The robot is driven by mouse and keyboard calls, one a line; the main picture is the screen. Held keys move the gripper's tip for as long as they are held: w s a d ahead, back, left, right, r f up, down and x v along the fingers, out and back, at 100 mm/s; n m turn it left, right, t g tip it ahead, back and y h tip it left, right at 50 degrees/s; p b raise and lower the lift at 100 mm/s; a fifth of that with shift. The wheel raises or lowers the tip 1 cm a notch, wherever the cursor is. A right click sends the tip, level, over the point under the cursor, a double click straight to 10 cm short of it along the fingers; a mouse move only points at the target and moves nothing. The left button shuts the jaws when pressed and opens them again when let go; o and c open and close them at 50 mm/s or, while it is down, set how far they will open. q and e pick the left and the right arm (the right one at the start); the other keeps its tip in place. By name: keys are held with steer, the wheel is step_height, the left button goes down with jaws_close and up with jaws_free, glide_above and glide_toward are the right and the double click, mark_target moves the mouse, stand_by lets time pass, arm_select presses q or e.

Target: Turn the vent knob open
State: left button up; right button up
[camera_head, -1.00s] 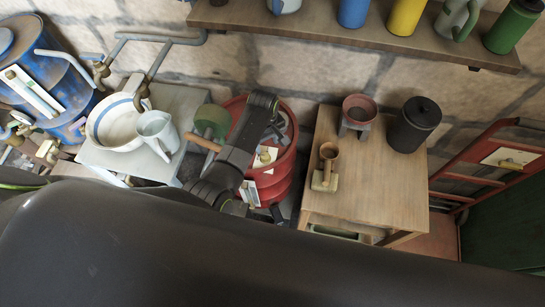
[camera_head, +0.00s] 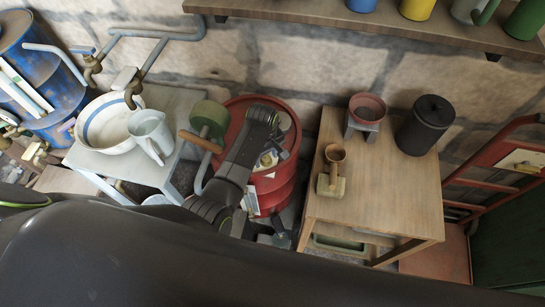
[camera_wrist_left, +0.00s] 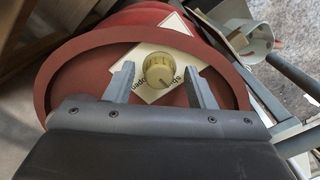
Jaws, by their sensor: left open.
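The vent knob (camera_wrist_left: 160,70) is a round cream-yellow dial on a pale printed plate (camera_wrist_left: 150,94), on the round red face of the drum (camera_wrist_left: 75,72). In the left wrist view my left gripper (camera_wrist_left: 158,76) is open, with one grey finger on each side of the knob and a visible gap on both sides. I cannot tell whether the fingertips reach around it in depth. In the head view the red drum (camera_head: 286,188) stands behind my left arm, and the left gripper (camera_head: 272,146) is in front of it, largely covering the knob. My right gripper is not seen.
A wooden table (camera_head: 395,195) with a brass cup, red pot and black canister (camera_head: 425,124) stands right of the drum. Left are a green-headed crank (camera_head: 210,116) with a wooden handle, and a grey stand with a basin (camera_head: 103,126) and jug (camera_head: 150,132).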

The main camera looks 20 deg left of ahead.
arm_select(q)
steer(key=shift+c, duration=1.1)
steer(key=c, duration=0.8)
steer(key=shift+o, duration=0.2)
